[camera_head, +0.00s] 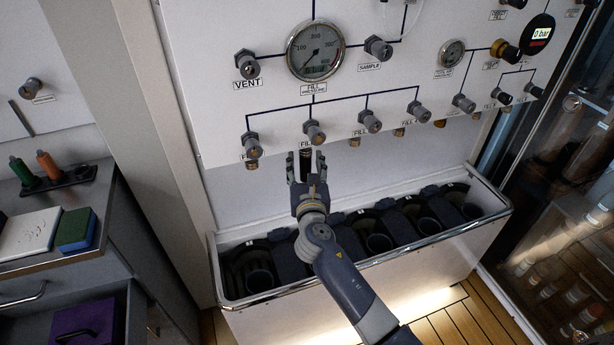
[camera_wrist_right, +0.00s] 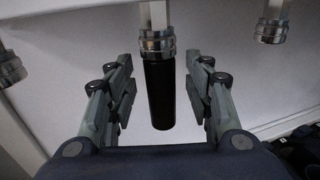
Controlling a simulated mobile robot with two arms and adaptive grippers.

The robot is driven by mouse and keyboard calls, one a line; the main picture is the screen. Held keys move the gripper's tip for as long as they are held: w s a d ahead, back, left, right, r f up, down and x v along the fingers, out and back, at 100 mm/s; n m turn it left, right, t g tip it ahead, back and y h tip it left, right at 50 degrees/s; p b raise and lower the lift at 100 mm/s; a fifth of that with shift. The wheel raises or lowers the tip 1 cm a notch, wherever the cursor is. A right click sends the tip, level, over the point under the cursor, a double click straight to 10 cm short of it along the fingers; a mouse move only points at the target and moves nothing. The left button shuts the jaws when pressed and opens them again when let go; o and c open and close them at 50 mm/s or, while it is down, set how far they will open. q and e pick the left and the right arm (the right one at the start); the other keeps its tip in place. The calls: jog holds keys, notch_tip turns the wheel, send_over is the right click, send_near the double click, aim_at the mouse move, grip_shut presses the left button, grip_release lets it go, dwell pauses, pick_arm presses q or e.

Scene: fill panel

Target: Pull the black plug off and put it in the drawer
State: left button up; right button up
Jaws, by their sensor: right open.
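The black plug (camera_wrist_right: 159,95) hangs straight down from a metal fitting (camera_wrist_right: 157,42) under the white panel. In the head view the plug (camera_head: 305,162) shows below the second fill valve from the left. My right gripper (camera_wrist_right: 160,98) is open, with one finger on each side of the plug and a gap on both sides. In the head view my right gripper (camera_head: 306,165) points up at the panel's lower edge. An open drawer (camera_head: 137,312) shows in the grey cabinet at lower left. My left gripper is not in view.
A rack of dark holders (camera_head: 365,262) with a metal rim stands below the panel. The cabinet top carries green and orange bottles (camera_head: 47,165), a sponge (camera_head: 76,229) and a white pad (camera_head: 28,234). A purple box (camera_head: 82,335) sits low in the cabinet. Glass doors (camera_head: 560,190) stand at right.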

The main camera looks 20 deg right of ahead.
aim_at(305, 176)
jog(key=shift+w+d, duration=0.15)
jog(key=shift+w, duration=0.5)
grip_shut()
jog(key=shift+f, duration=0.1)
jog(key=shift+f+b, duration=0.8)
jog(key=shift+f, duration=0.2)
jog(key=shift+f+b, duration=1.3)
jog(key=shift+f, duration=0.1)
